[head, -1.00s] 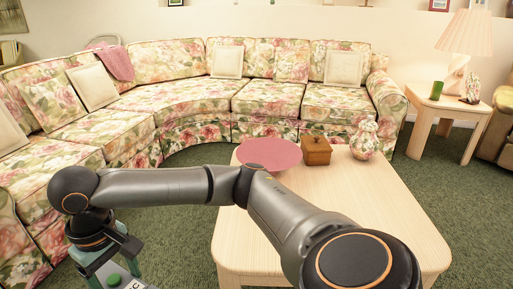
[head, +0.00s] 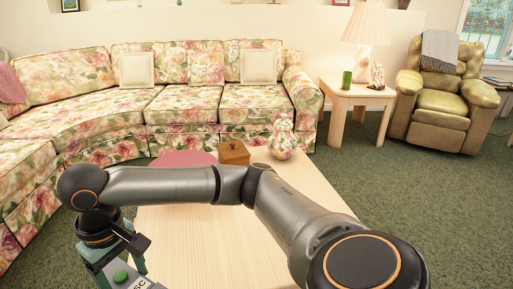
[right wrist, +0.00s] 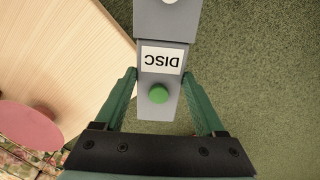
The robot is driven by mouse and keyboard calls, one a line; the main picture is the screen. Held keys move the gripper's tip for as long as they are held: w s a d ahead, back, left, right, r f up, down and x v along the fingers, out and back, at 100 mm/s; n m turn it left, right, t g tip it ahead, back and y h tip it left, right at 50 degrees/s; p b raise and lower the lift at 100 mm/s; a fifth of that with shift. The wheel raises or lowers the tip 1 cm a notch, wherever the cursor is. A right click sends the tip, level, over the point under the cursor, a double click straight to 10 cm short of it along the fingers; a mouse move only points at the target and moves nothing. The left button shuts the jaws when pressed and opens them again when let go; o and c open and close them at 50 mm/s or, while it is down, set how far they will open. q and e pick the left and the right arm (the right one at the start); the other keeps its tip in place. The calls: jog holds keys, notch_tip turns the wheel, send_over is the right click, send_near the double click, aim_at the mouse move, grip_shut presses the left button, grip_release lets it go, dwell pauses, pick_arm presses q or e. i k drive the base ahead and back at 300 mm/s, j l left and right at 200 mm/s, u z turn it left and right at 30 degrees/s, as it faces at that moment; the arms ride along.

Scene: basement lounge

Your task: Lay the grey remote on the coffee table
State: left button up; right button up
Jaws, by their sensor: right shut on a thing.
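The grey remote (right wrist: 158,110) has a green button and a white label reading DISC. It also shows at the bottom left of the head view (head: 121,277), partly cut off. My right gripper (right wrist: 160,76) is shut on it, with a green finger on each side. The coffee table (head: 180,235) is pale wood, and its edge (right wrist: 95,50) shows at the left of the right wrist view. The remote hangs over the carpet just off the table's left side in the head view. My left gripper is out of view.
A pink round dish (head: 188,159), a brown wooden box (head: 233,153) and a floral jar (head: 282,140) stand at the table's far end. The tabletop nearer me looks bare, partly hidden by my right arm. A floral sofa (head: 180,100) curves behind.

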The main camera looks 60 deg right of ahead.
aim_at(252, 239)
jog(key=l+z, duration=0.3)
jog(key=l, duration=0.85)
jog(key=i+l, duration=0.15)
jog(key=l, duration=0.3)
jog(key=z, duration=0.05)
